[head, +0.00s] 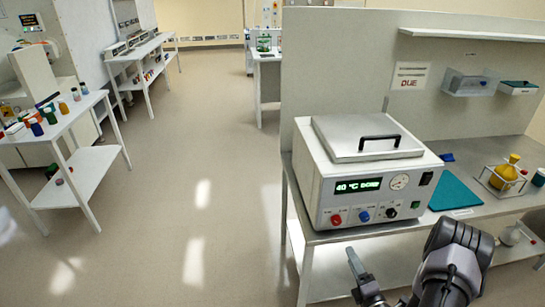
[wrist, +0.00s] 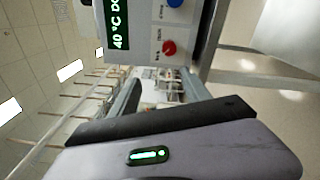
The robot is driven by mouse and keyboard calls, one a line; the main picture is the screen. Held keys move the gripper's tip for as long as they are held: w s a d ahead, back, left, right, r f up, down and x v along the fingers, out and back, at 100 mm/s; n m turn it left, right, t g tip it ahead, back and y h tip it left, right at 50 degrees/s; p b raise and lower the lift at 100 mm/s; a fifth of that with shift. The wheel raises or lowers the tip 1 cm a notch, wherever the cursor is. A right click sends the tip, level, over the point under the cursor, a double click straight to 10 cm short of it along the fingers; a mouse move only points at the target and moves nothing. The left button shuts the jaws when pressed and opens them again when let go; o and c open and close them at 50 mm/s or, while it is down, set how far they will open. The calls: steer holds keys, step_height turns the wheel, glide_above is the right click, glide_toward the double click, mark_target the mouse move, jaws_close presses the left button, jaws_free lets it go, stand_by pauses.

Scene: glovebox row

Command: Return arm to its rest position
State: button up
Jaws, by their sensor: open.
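My gripper (head: 358,270) is at the bottom of the head view, in front of and just below the front panel of a white heated bath unit (head: 352,190). Its jaws are open and nothing shows between them. My dark grey arm rises at the bottom right of the head view. In the wrist view, the gripper body with a green light fills the bottom, and the unit's panel with a red knob (wrist: 168,47) shows sideways at the top. The unit's lid (head: 366,140) with a black handle is shut. Its display reads 40 °C, followed by a word I cannot read surely.
The unit stands on a grey bench (head: 465,224) against a partition (head: 330,70). A teal mat (head: 455,192) and a wire rack (head: 503,181) with a yellow flask lie to its right. A white table (head: 70,128) with several small bottles stands at left. The aisle floor between is clear.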

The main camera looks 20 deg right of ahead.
steer(key=w+a+r+n+y, duration=0.5)
steer(key=a+r+n+y, duration=0.4)
steer(key=a+r+n, duration=0.15)
steer(key=s+a+r+n+g+y, duration=0.2)
steer(key=a+r+n+g+y, duration=0.3)
steer(key=a, duration=0.3)
steer(key=s+a+r+n+g+y, duration=0.2)
steer(key=a+r+n+g, duration=0.25)
steer(key=a+n, duration=0.3)
steer(key=s+a+r+n+g+h, duration=0.35)
steer(key=s+a+n+g, duration=0.35)
steer(key=s+a+n, duration=0.3)
steer(key=s+d+r+n+t+h, duration=0.2)
steer(key=s+d+n+h, duration=0.1)
steer(key=n, duration=0.4)
steer(key=s+d+r+n+t+h+b, duration=0.1)
steer(key=s+d+r+n+t+h, duration=0.1)
steer(key=s+n+h, duration=0.3)
steer(key=shift+d+r+n, duration=0.4)
steer(key=shift+d+n, duration=0.15)
steer(key=shift+n, duration=0.65)
